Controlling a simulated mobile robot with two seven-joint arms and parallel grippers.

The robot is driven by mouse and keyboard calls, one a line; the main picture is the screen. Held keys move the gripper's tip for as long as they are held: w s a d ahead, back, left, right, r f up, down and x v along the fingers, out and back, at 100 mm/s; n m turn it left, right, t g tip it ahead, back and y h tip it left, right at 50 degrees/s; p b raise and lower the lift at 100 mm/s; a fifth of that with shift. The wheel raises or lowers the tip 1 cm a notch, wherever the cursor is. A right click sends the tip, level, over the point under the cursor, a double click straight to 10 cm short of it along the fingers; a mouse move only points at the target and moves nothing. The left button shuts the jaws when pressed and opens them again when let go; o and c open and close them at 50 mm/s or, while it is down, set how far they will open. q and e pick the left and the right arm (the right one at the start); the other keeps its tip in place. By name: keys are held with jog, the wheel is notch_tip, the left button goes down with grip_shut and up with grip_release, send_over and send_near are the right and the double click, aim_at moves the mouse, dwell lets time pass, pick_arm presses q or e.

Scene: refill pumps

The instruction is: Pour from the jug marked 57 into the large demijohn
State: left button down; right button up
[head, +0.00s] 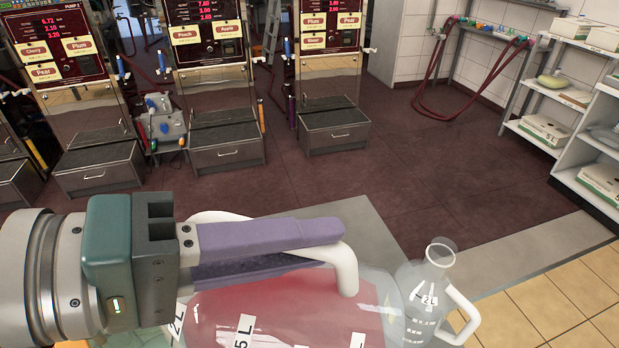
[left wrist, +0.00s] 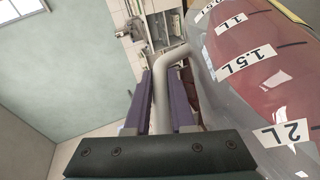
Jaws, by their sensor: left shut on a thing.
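My left gripper (head: 325,243), with purple fingers, is shut on the white handle (head: 347,272) of a large clear jug (head: 378,290) at the bottom middle of the head view. The jug holds red liquid (head: 285,305) and has white volume labels. In the left wrist view the handle (left wrist: 172,75) runs between the fingers (left wrist: 167,88), and the jug's marked wall (left wrist: 245,70) fills the right side. I cannot read a 57 on it or tell how far it tilts. I cannot make out the large demijohn. My right gripper is not in view.
A smaller clear vessel (head: 428,285) with a 2 L mark and a white handle stands close right of the jug. Pump cabinets (head: 213,100) line the back. Shelves (head: 585,130) stand at the far right. Dark floor (head: 430,160) between is clear.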

pick_arm(q)
jog(key=shift+a+r+h+b, duration=0.4)
jog(key=shift+a+r, duration=0.15)
jog(key=shift+r, duration=0.35)
jog(key=shift+a, duration=0.1)
jog(key=shift+w+a+r+h+b, duration=0.1)
jog(key=shift+a+r+h+b, duration=0.1)
jog(key=shift+r+h+b, duration=0.15)
